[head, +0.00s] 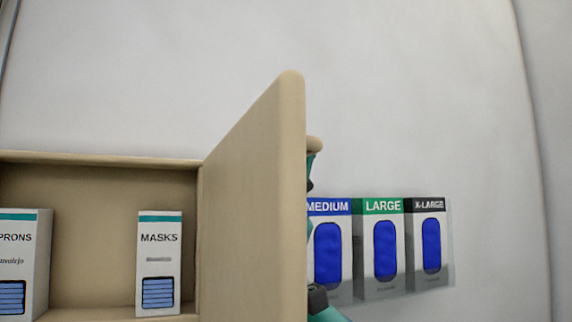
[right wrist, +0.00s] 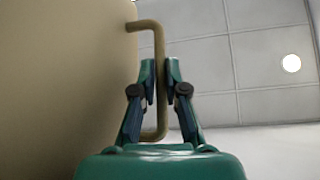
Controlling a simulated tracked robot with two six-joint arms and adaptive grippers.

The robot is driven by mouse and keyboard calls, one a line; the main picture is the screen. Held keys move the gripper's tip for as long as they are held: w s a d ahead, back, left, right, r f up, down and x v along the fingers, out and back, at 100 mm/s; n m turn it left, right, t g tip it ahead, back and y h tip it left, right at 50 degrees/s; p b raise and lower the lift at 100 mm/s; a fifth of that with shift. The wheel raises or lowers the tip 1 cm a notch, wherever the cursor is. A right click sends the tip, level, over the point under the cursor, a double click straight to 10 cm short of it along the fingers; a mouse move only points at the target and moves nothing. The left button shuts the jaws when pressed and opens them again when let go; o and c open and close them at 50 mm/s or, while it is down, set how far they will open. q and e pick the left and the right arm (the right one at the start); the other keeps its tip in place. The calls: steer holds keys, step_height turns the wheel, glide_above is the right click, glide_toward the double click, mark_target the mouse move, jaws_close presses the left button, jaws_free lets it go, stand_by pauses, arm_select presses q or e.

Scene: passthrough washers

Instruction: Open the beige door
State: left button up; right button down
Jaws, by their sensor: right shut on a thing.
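The beige door (head: 255,180) stands swung out from the beige cabinet (head: 95,158) in the head view, and the cabinet's inside shows to its left. In the right wrist view the door (right wrist: 60,80) fills the left side. Its bent beige handle (right wrist: 160,45) runs between the fingers of my right gripper (right wrist: 160,80), which is shut on it. In the head view the door hides most of my right gripper; only small teal and black parts show past its edge. My left gripper is not in view.
Inside the cabinet stand a masks box (head: 160,262) and an aprons box (head: 22,262). On the wall right of the door are glove boxes marked medium (head: 328,207), large (head: 382,207) and x-large (head: 428,205). The medium box is close behind the door edge.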

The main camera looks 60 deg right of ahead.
steer(key=shift+w+d+r, duration=0.1)
steer(key=c, duration=1.2)
jaws_free()
steer(key=shift+w, duration=0.1)
